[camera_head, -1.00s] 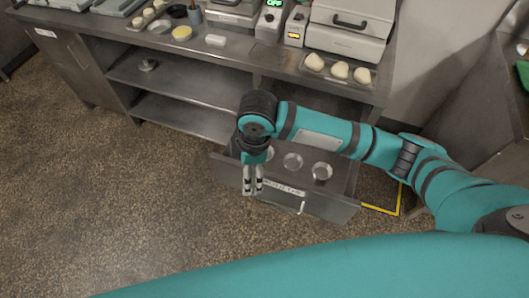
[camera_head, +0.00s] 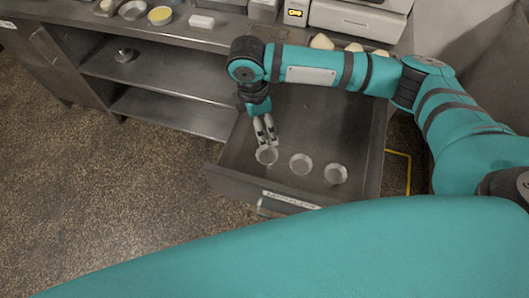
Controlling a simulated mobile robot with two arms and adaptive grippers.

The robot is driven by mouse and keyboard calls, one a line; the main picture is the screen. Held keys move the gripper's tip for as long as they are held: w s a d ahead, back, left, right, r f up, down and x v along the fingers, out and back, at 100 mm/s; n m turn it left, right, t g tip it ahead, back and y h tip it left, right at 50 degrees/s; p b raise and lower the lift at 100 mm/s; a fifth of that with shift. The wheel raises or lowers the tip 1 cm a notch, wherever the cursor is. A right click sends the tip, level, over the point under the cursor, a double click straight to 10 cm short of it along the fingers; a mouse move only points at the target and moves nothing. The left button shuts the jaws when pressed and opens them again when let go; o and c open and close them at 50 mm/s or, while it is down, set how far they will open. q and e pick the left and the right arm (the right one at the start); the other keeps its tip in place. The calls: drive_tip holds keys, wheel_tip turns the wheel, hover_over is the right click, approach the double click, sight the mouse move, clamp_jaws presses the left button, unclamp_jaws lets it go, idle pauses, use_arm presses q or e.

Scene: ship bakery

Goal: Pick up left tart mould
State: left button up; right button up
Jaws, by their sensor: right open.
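Three small round metal tart moulds lie in a row in the open drawer (camera_head: 232,183). The left tart mould (camera_head: 266,156) is nearest my right gripper; the middle mould (camera_head: 301,164) and the right mould (camera_head: 335,174) lie to its right. My right gripper (camera_head: 267,143) points down into the drawer, its fingertips just over or at the far rim of the left mould. Its two fingers are apart and hold nothing visible. Whether they touch the mould cannot be told. My left gripper is not in view.
The drawer has a labelled front panel (camera_head: 290,200) and raised walls around the moulds. Open shelves (camera_head: 150,78) with a small metal item (camera_head: 125,55) stand to the left. The worktop above holds a yellow-filled dish (camera_head: 160,16), a white block (camera_head: 202,21) and dough pieces (camera_head: 322,41).

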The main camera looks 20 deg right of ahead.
wheel_tip(320, 180, down, 2)
drive_tip(key=w, duration=0.1)
hover_over(268, 157)
drive_tip(key=f, duration=1)
drive_tip(key=shift+w+a+f, duration=0.3)
drive_tip(key=shift+f, duration=0.05)
drive_tip(key=shift+s+d+f+p, duration=0.1)
drive_tip(key=shift+f+p, duration=0.15)
drive_tip(key=shift+f, duration=1.15)
drive_tip(key=shift+s+f+p, duration=0.1)
drive_tip(key=shift+f+p, duration=0.1)
drive_tip(key=shift+f, duration=1.2)
drive_tip(key=c, duration=0.9)
